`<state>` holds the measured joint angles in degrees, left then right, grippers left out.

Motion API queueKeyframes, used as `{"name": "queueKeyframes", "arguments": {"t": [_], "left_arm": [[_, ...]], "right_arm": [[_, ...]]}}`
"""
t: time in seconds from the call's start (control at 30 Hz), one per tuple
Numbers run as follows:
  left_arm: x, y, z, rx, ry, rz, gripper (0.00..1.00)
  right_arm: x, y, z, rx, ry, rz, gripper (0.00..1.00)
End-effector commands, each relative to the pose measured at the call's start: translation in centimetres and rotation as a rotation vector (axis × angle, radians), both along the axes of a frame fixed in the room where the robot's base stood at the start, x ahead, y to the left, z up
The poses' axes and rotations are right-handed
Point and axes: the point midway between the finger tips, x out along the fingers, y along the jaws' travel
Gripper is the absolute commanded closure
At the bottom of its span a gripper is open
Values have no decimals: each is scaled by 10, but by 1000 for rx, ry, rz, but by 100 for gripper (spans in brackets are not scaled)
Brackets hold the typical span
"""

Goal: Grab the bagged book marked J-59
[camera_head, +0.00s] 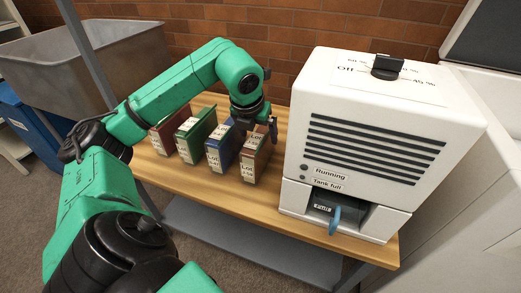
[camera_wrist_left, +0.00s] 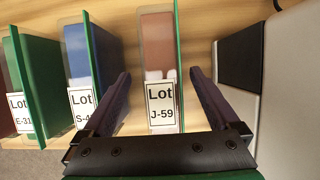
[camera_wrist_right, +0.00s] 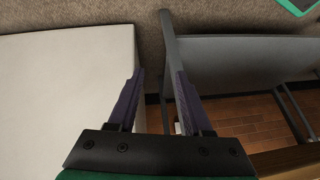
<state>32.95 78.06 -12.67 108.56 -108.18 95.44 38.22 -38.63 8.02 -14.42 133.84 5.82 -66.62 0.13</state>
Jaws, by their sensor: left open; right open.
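The bagged book marked J-59 (camera_wrist_left: 158,55) stands upright, brown with a green edge and a white lot label, in the left wrist view. In the head view it is the rightmost book of the row (camera_head: 249,168). My left gripper (camera_wrist_left: 158,80) is open, with one finger on each side of this book and visible gaps to it. In the head view the left gripper (camera_head: 258,124) is above and around the book's top. My right gripper (camera_wrist_right: 156,75) is open and empty, away from the books.
Other bagged books stand to the left: blue S-4 (camera_wrist_left: 78,55), green E-31 (camera_wrist_left: 40,75) and a dark red one (camera_head: 164,138). A white dehumidifier (camera_head: 360,140) stands close on the right of the wooden table (camera_head: 205,189). A grey bin (camera_head: 130,58) is at back left.

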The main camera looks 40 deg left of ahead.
Motion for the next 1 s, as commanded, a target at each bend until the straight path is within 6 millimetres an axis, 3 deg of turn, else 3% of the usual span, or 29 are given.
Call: {"name": "queueKeyframes", "arguments": {"t": [0.3,1.0], "left_arm": [[16,3,-49,-1,2,0,5],[18,4,-54,0,0,-1,5]], "right_arm": [[14,35,-22,120,-165,8,50],[16,37,-23,128,-178,6,50]]}}
